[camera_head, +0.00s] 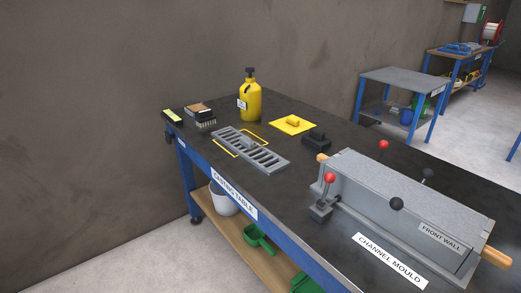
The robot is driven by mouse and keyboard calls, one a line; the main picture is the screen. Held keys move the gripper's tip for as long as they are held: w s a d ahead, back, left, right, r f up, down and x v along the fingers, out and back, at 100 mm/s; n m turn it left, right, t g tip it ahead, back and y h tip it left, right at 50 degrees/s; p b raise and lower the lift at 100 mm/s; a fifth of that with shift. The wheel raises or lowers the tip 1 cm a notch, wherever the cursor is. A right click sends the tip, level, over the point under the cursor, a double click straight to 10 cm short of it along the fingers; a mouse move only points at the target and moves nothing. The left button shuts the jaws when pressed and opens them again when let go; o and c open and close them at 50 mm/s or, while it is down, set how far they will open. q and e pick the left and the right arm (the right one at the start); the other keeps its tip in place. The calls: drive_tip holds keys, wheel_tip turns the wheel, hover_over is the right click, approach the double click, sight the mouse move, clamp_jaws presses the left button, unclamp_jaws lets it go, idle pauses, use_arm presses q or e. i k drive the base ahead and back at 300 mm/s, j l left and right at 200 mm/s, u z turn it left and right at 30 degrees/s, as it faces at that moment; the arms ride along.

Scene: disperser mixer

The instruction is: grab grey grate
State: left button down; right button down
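The grey grate (250,151) lies flat on the dark top of the casting table (340,225), left of the channel mould. It is a long slotted piece with a small raised part near its middle. Nothing covers the grate. Neither of my grippers shows in the head view.
A yellow bottle (250,103), a yellow float (293,124), a black block (316,140) and brushes (203,116) stand around the grate. The grey channel mould (400,205) with ball-ended levers fills the table's right side.

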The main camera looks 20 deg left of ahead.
sight(245, 141)
drive_tip(key=i+j+u, duration=0.1)
drive_tip(key=i+j, duration=0.15)
drive_tip(key=j, duration=0.25)
drive_tip(key=i+j+u, duration=0.15)
drive_tip(key=i+j, duration=0.15)
drive_tip(key=j, duration=0.2)
drive_tip(key=i+j+u, duration=0.1)
drive_tip(key=i+j, duration=0.2)
drive_tip(key=j, duration=0.15)
